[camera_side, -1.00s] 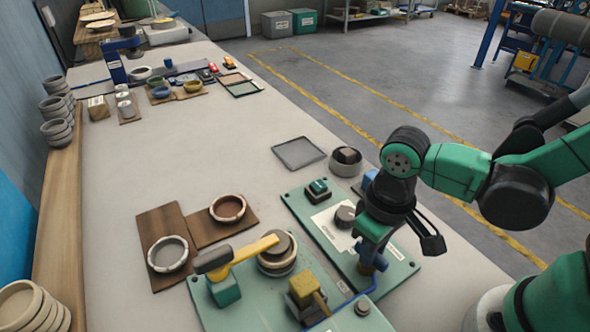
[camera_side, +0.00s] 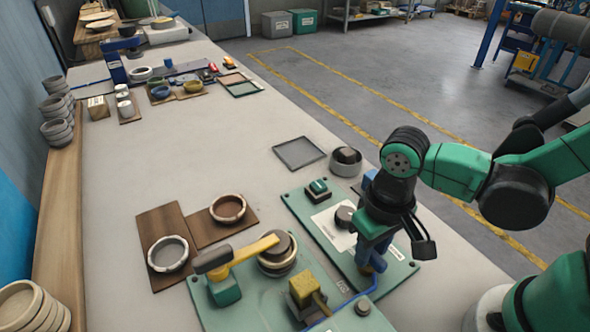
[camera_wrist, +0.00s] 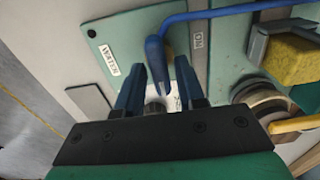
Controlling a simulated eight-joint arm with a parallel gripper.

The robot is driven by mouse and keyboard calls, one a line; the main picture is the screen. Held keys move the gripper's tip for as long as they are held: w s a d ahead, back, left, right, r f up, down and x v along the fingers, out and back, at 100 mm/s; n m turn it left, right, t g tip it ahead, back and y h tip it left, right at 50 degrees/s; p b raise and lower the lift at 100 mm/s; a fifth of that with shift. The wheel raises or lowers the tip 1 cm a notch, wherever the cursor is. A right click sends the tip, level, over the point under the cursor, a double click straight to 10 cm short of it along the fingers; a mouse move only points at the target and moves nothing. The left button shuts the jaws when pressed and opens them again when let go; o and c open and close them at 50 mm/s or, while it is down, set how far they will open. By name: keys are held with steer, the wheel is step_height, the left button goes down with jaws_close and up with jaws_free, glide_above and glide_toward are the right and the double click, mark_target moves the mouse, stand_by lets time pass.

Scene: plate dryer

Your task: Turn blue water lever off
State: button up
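The blue water lever (camera_wrist: 155,52) shows in the wrist view as a blue handle with its end pointing down between my fingers. My gripper (camera_wrist: 161,72) has its two blue fingers apart, one on each side of the lever's end. I cannot tell whether either finger touches it. In the side view my gripper (camera_side: 371,259) points down over the right green panel (camera_side: 318,238), and its body hides most of the lever. A "WATER" label (camera_wrist: 108,59) is left of the lever in the wrist view, and an "ON" label (camera_wrist: 198,41) is right of it.
A blue pipe (camera_side: 345,303) runs along the front panel. The table's middle is clear.

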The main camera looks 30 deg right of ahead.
steer(key=shift+o, duration=0.7)
steer(key=shift+r, duration=0.1)
steer(key=shift+r, duration=2.75)
steer(key=w+d+r+t, duration=0.4)
steer(key=d+t, duration=0.3)
steer(key=d, duration=0.2)
steer(key=shift+w+r, duration=0.15)
steer(key=shift+w, duration=0.65)
